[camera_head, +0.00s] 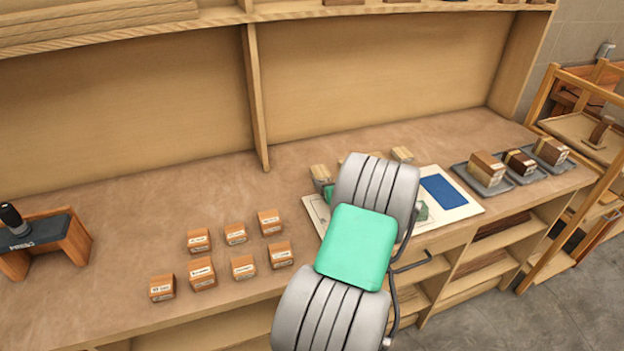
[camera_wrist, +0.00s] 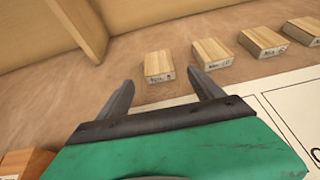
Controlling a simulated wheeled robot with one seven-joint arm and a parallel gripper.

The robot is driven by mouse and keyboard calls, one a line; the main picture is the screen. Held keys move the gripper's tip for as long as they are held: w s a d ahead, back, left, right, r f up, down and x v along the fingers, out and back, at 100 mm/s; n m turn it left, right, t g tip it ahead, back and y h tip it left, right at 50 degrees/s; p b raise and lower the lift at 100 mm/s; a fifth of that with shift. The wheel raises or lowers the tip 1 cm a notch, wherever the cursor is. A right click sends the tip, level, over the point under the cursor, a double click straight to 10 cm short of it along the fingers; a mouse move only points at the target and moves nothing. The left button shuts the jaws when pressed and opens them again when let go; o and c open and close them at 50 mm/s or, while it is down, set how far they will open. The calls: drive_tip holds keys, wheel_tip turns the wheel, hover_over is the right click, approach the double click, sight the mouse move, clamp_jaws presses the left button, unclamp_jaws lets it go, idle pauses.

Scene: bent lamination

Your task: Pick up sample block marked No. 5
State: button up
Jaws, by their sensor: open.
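Several pale wooden blocks stand in a row on the bench, each with a small label on its front face. The nearest pale block (camera_wrist: 158,64) lies just beyond my open fingertips and roughly centred between them; its label is too small to read surely. In the head view a pale block (camera_head: 321,172) stands just beyond my gripper (camera_head: 328,194), which is mostly hidden behind my arm. My gripper (camera_wrist: 160,82) is open and empty in the wrist view.
Several orange-brown labelled blocks (camera_head: 235,234) stand left of my arm. A white sheet (camera_head: 458,207) with a blue patch lies under and right of it. A vertical divider (camera_head: 255,100) rises behind.

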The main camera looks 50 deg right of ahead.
sight(322, 173)
drive_tip(key=shift+w+f, duration=0.3)
drive_tip(key=shift+f, duration=0.1)
drive_tip(key=x, duration=0.2)
drive_tip(key=p+x, duration=0.1)
drive_tip(key=x, duration=0.4)
drive_tip(key=shift+w+d+r+p, duration=0.2)
drive_tip(key=shift+w+d+p, duration=0.05)
drive_tip(key=shift+w+p, duration=0.15)
drive_tip(key=shift+s, duration=0.1)
drive_tip(key=c, duration=1.5)
drive_tip(key=shift+o, duration=0.2)
drive_tip(key=shift+r, duration=0.1)
